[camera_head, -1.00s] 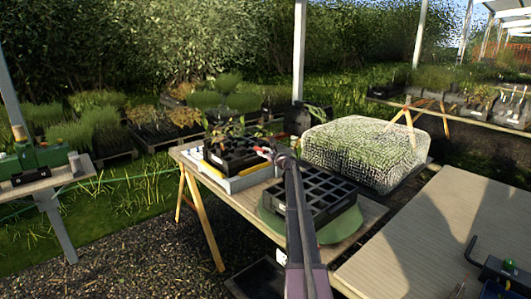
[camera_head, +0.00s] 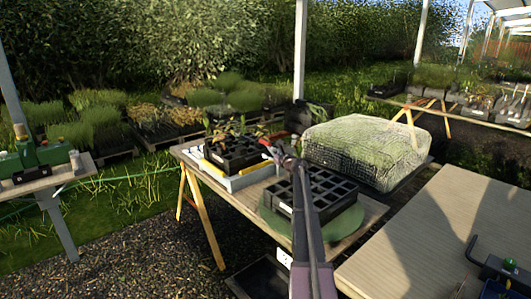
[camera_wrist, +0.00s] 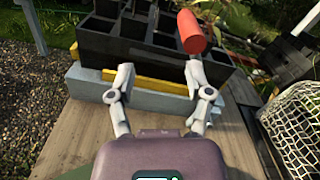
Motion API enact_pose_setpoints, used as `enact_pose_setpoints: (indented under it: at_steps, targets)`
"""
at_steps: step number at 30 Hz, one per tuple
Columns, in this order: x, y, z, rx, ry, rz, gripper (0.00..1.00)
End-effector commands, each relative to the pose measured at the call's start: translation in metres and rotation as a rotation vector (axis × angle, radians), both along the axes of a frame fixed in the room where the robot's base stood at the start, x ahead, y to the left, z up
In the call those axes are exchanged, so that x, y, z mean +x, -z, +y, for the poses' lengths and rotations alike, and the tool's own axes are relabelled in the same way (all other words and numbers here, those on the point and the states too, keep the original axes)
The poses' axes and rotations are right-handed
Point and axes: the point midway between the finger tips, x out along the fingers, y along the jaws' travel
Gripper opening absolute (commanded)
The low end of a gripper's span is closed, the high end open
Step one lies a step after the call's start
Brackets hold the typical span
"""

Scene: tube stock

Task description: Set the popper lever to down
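The popper (camera_head: 262,174) is a blue-grey base with yellow strips, standing on the wooden table with a black cell tray of seedlings on it. Its base also shows in the wrist view (camera_wrist: 90,88). A red lever grip (camera_wrist: 190,32) stands up at the popper's near side, just beyond my right fingertip; in the head view it is a small red spot (camera_head: 265,142) at the arm's end. My gripper (camera_wrist: 158,68) is open, fingers well apart with nothing between them. I cannot tell whether a finger touches the grip. The lever's foot is hidden.
A second black cell tray (camera_head: 336,193) lies on a round green pad behind my arm. A netted block (camera_head: 365,150) stands to its right. A green machine (camera_head: 50,154) stands far left.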

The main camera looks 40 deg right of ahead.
Motion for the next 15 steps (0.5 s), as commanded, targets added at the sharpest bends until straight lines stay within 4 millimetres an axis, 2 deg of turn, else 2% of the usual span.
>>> enact_pose_setpoints:
  at_steps: [1,6,15]
  targets:
    - [-0.011,0.000,0.001,0.000,0.001,0.001,0.65]
    - [-0.039,0.000,-0.002,0.000,0.001,0.001,0.65]
    - [-0.072,0.000,-0.005,0.000,0.001,0.001,0.65]
